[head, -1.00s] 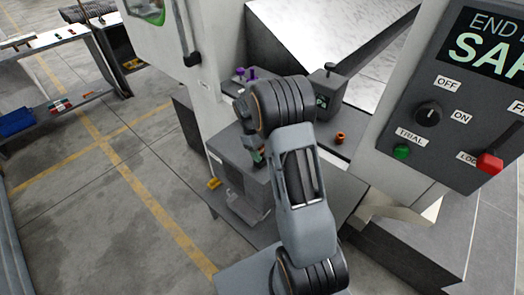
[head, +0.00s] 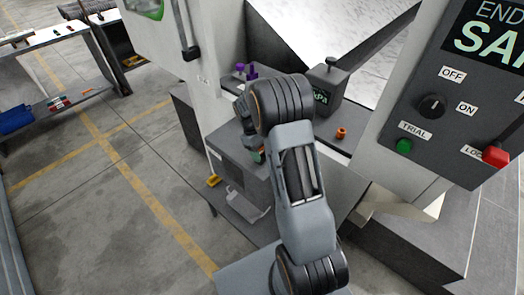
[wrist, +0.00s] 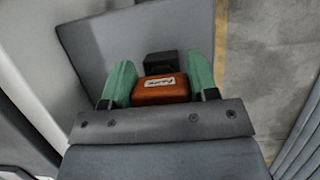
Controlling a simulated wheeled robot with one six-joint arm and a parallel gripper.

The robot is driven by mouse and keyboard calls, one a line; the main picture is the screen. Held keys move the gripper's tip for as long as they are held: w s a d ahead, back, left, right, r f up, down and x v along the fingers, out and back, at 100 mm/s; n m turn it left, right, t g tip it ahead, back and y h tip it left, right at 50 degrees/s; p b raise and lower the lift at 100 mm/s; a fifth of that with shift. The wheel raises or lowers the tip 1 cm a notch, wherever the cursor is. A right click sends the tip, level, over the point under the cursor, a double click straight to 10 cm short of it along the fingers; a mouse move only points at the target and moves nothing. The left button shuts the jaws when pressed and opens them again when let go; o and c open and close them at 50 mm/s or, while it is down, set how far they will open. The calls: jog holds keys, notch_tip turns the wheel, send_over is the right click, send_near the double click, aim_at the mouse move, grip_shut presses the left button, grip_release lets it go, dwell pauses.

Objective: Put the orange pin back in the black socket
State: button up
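The orange pin (wrist: 160,92) shows in the wrist view as an orange block with a pale label. My gripper (wrist: 160,86) has a green fingertip against each side of it and appears shut on it. The black socket (wrist: 161,62) is a small dark block on a grey surface just beyond the pin; whether the two touch I cannot tell. In the head view my gripper (head: 259,155) is largely hidden behind my arm, beside the grey box, with a bit of green and orange showing.
A small orange ring-like part (head: 341,133) lies on the dark ledge. A dark gauge box (head: 328,82) and purple pieces (head: 246,71) stand behind my arm. A control panel (head: 455,100) with a knob and buttons is at right. Open floor lies at left.

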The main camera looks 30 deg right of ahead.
jog(key=o, duration=0.5)
jog(key=v, duration=1.4)
jog(key=shift+b, duration=0.45)
